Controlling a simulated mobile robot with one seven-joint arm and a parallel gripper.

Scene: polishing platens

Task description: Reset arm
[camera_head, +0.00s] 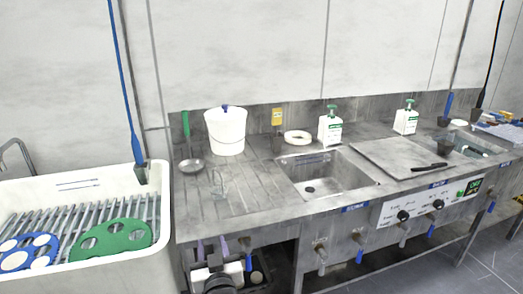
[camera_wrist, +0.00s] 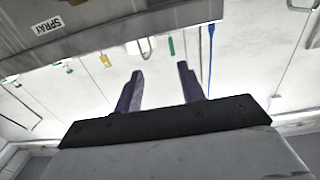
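My gripper (camera_wrist: 160,80) shows in the wrist view with its two purple-grey fingers spread apart. Nothing is held between them. In the head view my gripper (camera_head: 211,246) is low in the picture, in front of the left part of the steel sink bench, with its fingers pointing up. A green platen (camera_head: 110,238) with holes and a blue and white platen (camera_head: 28,252) lean in the rack of the white tub (camera_head: 90,185) at the left, apart from my gripper.
The steel bench (camera_head: 245,190) has a sink basin (camera_head: 325,174). On it stand a white bucket (camera_head: 226,131), two white bottles (camera_head: 330,127) and a dark-handled tool (camera_head: 429,167). A blue-handled brush (camera_head: 139,150) rises at the tub. Taps and knobs line the bench front. Open floor (camera_head: 400,275) lies at lower right.

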